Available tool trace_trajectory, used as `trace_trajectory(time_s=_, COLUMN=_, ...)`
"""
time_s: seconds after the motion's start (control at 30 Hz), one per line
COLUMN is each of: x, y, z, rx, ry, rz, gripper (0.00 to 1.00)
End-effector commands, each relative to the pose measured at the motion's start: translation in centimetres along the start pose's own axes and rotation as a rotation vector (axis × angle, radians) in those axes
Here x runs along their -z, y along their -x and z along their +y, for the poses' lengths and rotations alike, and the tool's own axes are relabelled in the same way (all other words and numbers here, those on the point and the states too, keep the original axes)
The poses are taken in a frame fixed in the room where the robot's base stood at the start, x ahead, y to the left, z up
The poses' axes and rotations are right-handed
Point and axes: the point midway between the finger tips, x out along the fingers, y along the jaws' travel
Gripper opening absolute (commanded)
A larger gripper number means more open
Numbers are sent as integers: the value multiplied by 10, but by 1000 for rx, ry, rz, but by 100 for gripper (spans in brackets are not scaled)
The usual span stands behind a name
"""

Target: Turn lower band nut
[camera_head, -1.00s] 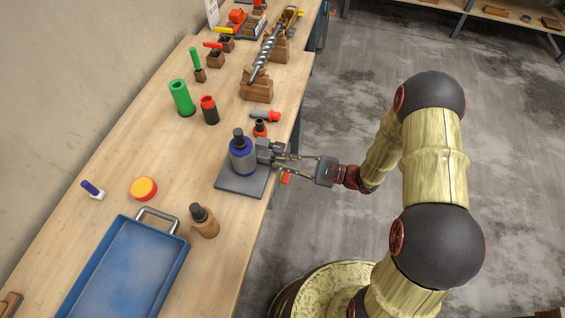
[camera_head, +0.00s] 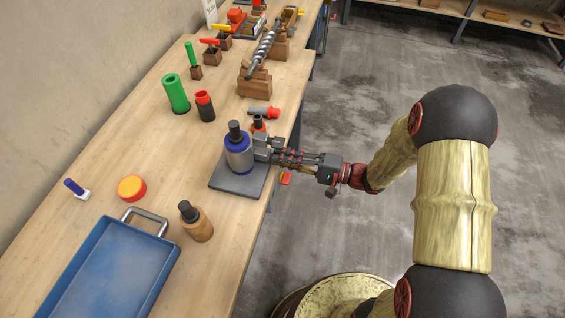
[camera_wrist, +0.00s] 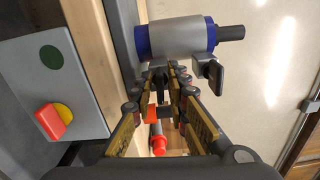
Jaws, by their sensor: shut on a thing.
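A grey cylinder with blue bands and a dark top stub (camera_head: 239,155) stands upright on a dark square plate (camera_head: 226,184) near the table's right edge. In the wrist view the cylinder (camera_wrist: 180,37) lies across the top, with the plate at its left end. My gripper (camera_wrist: 168,72) is at its side by the lower blue band (camera_wrist: 142,42), shut on the lower band nut, which the fingers largely hide. A second dark wing-shaped nut (camera_wrist: 209,72) sits by the other band, apart from the fingers. My gripper (camera_head: 272,155) reaches in from the right.
An orange-and-grey tool (camera_head: 264,112) and a small dark-topped red item (camera_head: 258,125) lie close behind my gripper. A box with a red knob (camera_wrist: 50,120) shows below the table edge.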

Motion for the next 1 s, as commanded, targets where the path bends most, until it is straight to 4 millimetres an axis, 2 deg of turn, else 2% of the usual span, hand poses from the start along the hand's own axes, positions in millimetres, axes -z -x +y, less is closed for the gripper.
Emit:
trace_trajectory(time_s=0.3, x=0, y=-1, z=1, rx=0, ry=94, rz=-2, gripper=0)
trace_trajectory(time_s=0.77, x=-1, y=-1, z=0, rx=0, ry=107, rz=-2, gripper=0)
trace_trajectory(time_s=0.8, x=-1, y=-1, z=0, rx=0, ry=107, rz=-2, gripper=17)
trace_trajectory(time_s=0.93, x=-1, y=-1, z=0, rx=0, ry=106, rz=-2, gripper=24)
trace_trajectory(time_s=1.0, x=0, y=0, z=0, rx=0, ry=106, rz=-2, gripper=25)
